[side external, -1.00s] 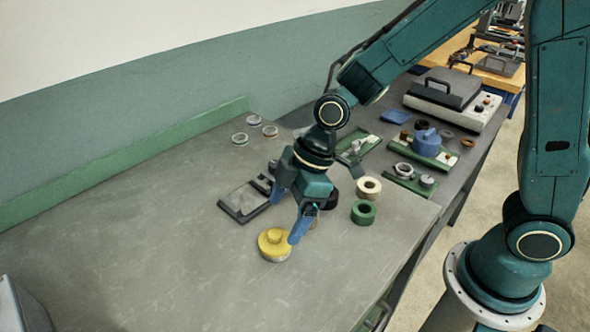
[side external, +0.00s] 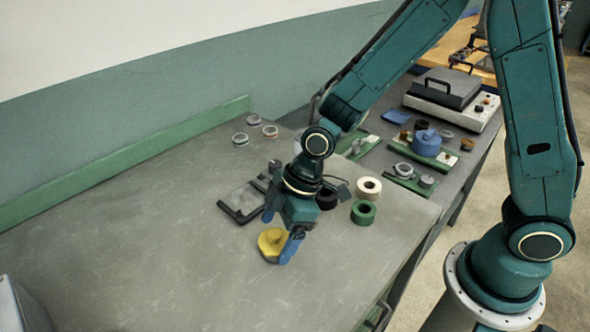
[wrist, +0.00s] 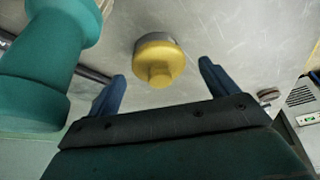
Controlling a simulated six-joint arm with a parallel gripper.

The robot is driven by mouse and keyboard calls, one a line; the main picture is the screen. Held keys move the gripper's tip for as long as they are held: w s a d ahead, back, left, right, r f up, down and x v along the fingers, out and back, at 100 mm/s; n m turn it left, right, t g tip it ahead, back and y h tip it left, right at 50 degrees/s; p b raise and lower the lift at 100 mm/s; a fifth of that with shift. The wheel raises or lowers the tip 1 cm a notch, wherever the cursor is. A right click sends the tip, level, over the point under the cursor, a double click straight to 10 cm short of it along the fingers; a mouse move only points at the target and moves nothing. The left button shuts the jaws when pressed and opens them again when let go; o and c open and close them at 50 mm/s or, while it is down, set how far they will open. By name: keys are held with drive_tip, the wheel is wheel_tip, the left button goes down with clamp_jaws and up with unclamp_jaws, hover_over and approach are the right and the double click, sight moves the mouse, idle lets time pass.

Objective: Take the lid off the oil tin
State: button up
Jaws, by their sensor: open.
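The oil tin is a low round tin with a yellow lid (side external: 270,242) that has a raised knob, standing on the grey bench. The lid also shows in the wrist view (wrist: 158,64), with a narrow strip of the grey tin body (wrist: 155,39) at its edge. My gripper (side external: 278,238) is open, with its blue fingers spread near the tin. In the side view one finger overlaps the right of the lid. In the wrist view the lid lies beyond and between the two fingertips (wrist: 162,70), apart from both. The lid sits on the tin.
A dark-framed grey plate (side external: 240,202) lies just behind the tin. A green ring (side external: 363,212), a cream ring (side external: 368,188) and a black ring (side external: 327,198) stand to the right.

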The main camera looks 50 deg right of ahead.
sight(278, 232)
drive_tip(key=c, duration=1.1)
drive_tip(key=shift+o, duration=0.2)
drive_tip(key=shift+r, duration=0.15)
wheel_tip(278, 232, up, 20)
idle(0.6)
